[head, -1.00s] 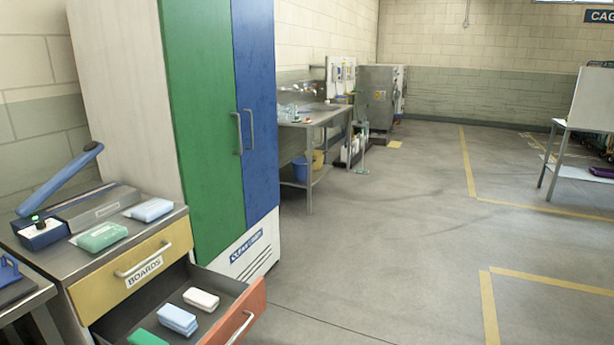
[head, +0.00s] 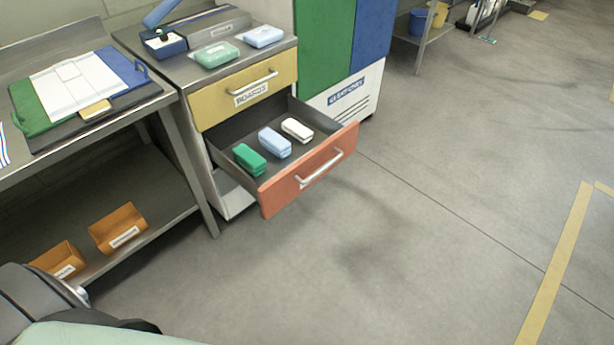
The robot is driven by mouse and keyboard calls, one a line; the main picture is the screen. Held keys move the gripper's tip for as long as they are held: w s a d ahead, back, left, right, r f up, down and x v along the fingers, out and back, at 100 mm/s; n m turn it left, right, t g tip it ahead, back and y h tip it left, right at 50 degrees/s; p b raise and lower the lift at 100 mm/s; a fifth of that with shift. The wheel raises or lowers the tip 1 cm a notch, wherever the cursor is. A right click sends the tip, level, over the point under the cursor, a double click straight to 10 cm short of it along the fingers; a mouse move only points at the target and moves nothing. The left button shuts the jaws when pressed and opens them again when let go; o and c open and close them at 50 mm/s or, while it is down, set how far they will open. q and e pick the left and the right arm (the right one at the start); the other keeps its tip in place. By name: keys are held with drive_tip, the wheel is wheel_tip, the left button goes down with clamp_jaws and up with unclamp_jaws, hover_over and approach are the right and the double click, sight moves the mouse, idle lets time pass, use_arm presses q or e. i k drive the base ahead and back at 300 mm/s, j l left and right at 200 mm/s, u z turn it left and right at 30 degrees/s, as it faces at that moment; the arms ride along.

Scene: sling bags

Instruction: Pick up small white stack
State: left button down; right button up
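The small white stack (head: 297,129) lies in the open drawer with the red front (head: 310,181). It is the rightmost and farthest of three small stacks in a row. A light blue stack (head: 274,143) lies beside it, and a green stack (head: 249,159) lies nearest, at the left. The three stacks are apart from one another. The drawer belongs to a cabinet with a closed yellow drawer above. Neither of my grippers shows in the head view.
A green pack (head: 214,55) and a light blue pack (head: 263,37) lie on the cabinet top. A steel table (head: 170,98) with a board stands left, orange bins (head: 118,228) on its lower shelf. Tall lockers (head: 372,35) stand behind. Floor right of the drawer is clear.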

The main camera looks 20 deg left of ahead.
sight(303, 134)
drive_tip(key=i+u, duration=0.1)
drive_tip(key=u, duration=0.6)
drive_tip(key=i+l+u, duration=0.4)
drive_tip(key=l, duration=0.15)
drive_tip(key=i+l+u, duration=0.15)
drive_tip(key=l, duration=0.15)
drive_tip(key=i+l+u, duration=0.2)
drive_tip(key=l, duration=0.15)
drive_tip(key=i+l+u, duration=0.2)
drive_tip(key=l, duration=0.15)
drive_tip(key=k+j, duration=0.05)
drive_tip(key=k, duration=0.05)
